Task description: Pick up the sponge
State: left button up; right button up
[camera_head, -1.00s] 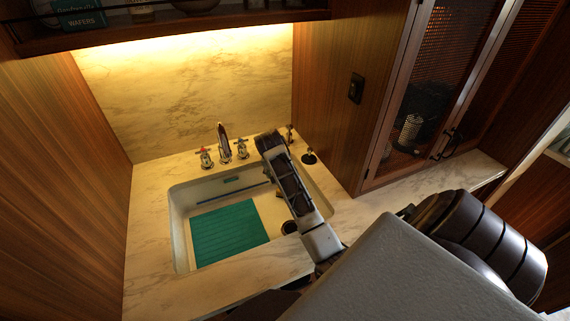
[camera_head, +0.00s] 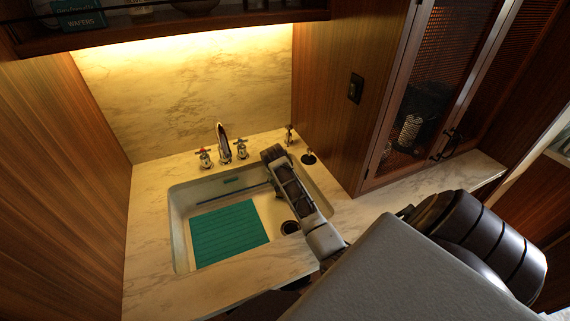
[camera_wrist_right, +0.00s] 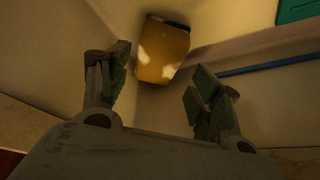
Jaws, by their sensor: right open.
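The yellow sponge (camera_wrist_right: 163,48) shows in the right wrist view, at the top centre near a corner of the pale sink's inside. It has a dark strip along its top edge. My right gripper (camera_wrist_right: 158,70) is open, with one finger on either side of the sponge in the picture. The sponge appears beyond the fingertips, and no contact shows. In the head view my right gripper (camera_head: 271,154) is over the back right part of the sink (camera_head: 178,220). The sponge is not visible in the head view. My left gripper is not in view.
A teal mat (camera_head: 229,232) lies in the sink, left of the dark drain (camera_head: 290,227). A chrome faucet (camera_head: 222,140) with side handles stands behind the sink. Wooden walls flank the basin, and a shelf (camera_head: 200,22) hangs above.

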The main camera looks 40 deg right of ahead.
jog(key=shift+d+f, duration=0.1)
jog(key=shift+f, duration=0.05)
jog(key=shift+x, duration=2.45)
jog(key=c, duration=0.6)
